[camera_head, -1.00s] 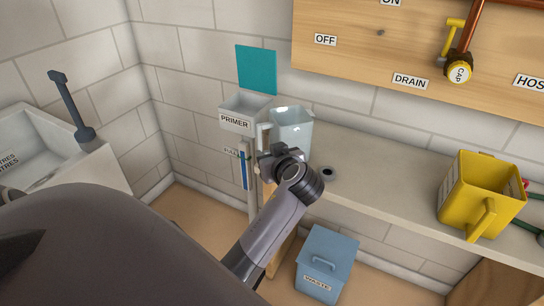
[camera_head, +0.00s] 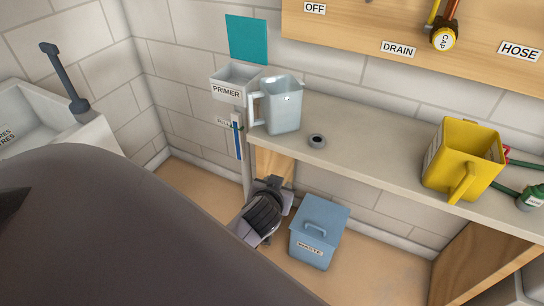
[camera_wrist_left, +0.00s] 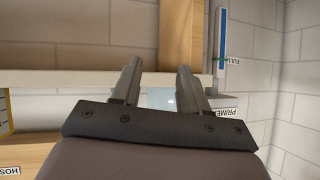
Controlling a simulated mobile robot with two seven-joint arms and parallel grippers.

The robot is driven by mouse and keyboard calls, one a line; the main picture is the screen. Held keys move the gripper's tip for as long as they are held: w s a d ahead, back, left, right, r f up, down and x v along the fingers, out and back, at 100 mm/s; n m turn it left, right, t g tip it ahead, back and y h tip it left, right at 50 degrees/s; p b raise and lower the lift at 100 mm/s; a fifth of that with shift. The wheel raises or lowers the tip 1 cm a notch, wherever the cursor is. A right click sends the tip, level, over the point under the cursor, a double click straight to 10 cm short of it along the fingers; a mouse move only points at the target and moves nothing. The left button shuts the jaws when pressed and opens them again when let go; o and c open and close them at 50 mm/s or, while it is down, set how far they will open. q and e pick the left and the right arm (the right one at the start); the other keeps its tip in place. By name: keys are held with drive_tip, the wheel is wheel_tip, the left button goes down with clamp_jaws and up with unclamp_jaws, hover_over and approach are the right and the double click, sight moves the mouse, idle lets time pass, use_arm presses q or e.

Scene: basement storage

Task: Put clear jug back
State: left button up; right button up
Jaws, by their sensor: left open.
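The clear jug (camera_head: 283,108), pale and see-through with a handle on its left side, stands upright on the left end of the grey bench (camera_head: 360,143). Its handle is beside the PRIMER box. My left gripper (camera_head: 272,181) is below the bench's front edge, apart from the jug and empty. In the left wrist view my left gripper (camera_wrist_left: 158,78) has its two fingers spread, and a small pale-blue patch, perhaps the jug, shows between them. My right gripper is not in view.
The grey PRIMER box (camera_head: 237,82) is on the wall left of the jug. A small dark-centred ring (camera_head: 316,141) lies on the bench. A yellow jug (camera_head: 462,158) stands further right. A blue lidded WASTE bin (camera_head: 320,232) is on the floor near my gripper.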

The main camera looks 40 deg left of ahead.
use_arm(q)
drive_tip(key=s+d+f+m+h, duration=0.3)
drive_tip(key=s+d, duration=0.2)
drive_tip(key=s, duration=0.2)
drive_tip(key=s+d+f+m+h, duration=0.3)
drive_tip(key=s+d, duration=0.3)
drive_tip(key=s, duration=0.2)
drive_tip(key=shift+s+d+f+h, duration=0.2)
drive_tip(key=shift+f+h, duration=0.3)
drive_tip(key=shift+h, duration=0.3)
drive_tip(key=shift+a, duration=0.1)
